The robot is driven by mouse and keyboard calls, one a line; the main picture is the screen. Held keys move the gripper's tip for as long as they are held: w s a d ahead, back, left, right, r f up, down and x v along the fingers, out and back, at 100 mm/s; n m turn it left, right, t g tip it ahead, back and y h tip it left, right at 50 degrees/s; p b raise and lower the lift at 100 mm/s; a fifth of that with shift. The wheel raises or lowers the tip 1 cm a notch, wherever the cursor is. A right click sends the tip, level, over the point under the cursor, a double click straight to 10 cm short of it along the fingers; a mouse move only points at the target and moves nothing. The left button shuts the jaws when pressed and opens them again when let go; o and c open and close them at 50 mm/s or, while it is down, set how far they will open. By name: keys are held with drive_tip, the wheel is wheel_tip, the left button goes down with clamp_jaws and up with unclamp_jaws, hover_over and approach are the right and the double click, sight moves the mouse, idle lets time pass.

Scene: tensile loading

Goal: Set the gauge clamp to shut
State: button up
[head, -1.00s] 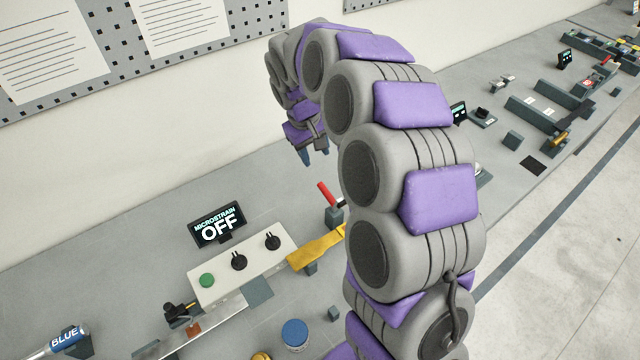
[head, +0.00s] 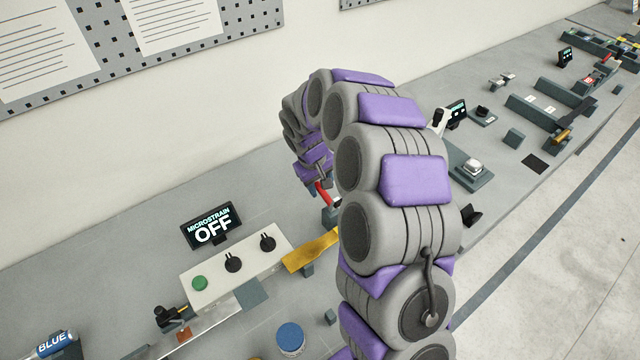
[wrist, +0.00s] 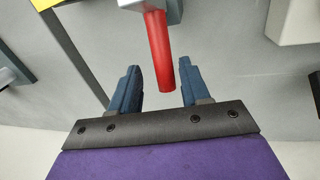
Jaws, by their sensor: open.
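A red handle (head: 325,194) stands up at a slant from a grey block (head: 330,215) beside the yellow piece. No label shows that it is the gauge clamp. In the wrist view the red handle (wrist: 160,52) reaches from a pale metal holder at the top down to between my fingertips. My gripper (wrist: 160,84) is open, with one blue finger on each side of the handle. A gap shows on the left; the right finger is close to the handle, and I cannot tell if it touches. In the head view my arm partly hides this spot.
A display (head: 212,225) reads "MICROSTRAIN OFF" behind a white control box (head: 238,262) with a green button and two black knobs. A yellow piece (head: 310,250) lies at its right. A blue round cap (head: 290,337) stands in front. The bench behind the display is clear.

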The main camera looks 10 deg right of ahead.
drive_tip(key=shift+a, duration=0.55)
drive_tip(key=shift+c, duration=1.2)
drive_tip(key=shift+d, duration=0.3)
drive_tip(key=c, duration=0.5)
clamp_jaws()
